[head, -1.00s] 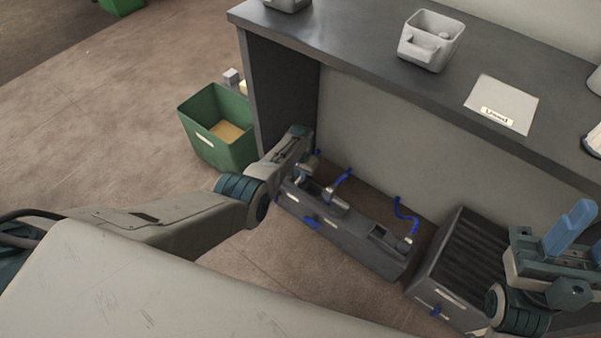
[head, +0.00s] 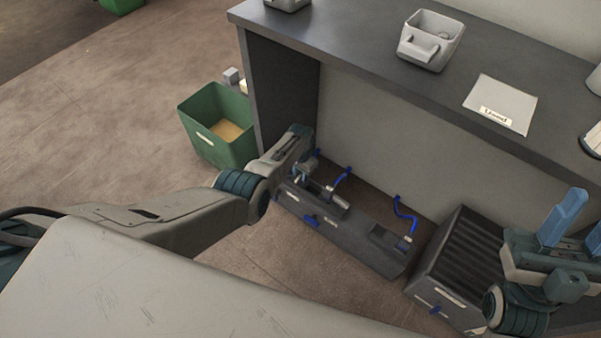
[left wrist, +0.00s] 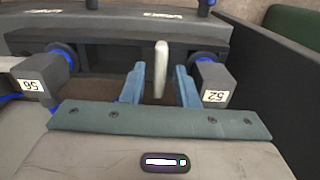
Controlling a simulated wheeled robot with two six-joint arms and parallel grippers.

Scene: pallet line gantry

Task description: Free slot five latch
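A dark grey slot box (head: 350,238) with blue tubes and a blue tab stands on the floor under the counter. My left gripper (head: 315,178) reaches down over its left end. In the left wrist view a pale upright lever (left wrist: 161,66) stands between the two blue fingers of the left gripper (left wrist: 160,85). A gap shows on each side, so the fingers are open around it. Grey labelled blocks sit at left (left wrist: 42,78) and right (left wrist: 215,87); their labels are hard to read. My right gripper (head: 580,228) is open, empty and partly cut by the right edge.
A ribbed grey crate (head: 455,268) stands right of the slot box. A green bin (head: 218,128) is at the counter's left end. The dark counter (head: 370,65) overhangs the box and carries a pale bin (head: 430,42) and a labelled pad (head: 502,103). Floor at left is free.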

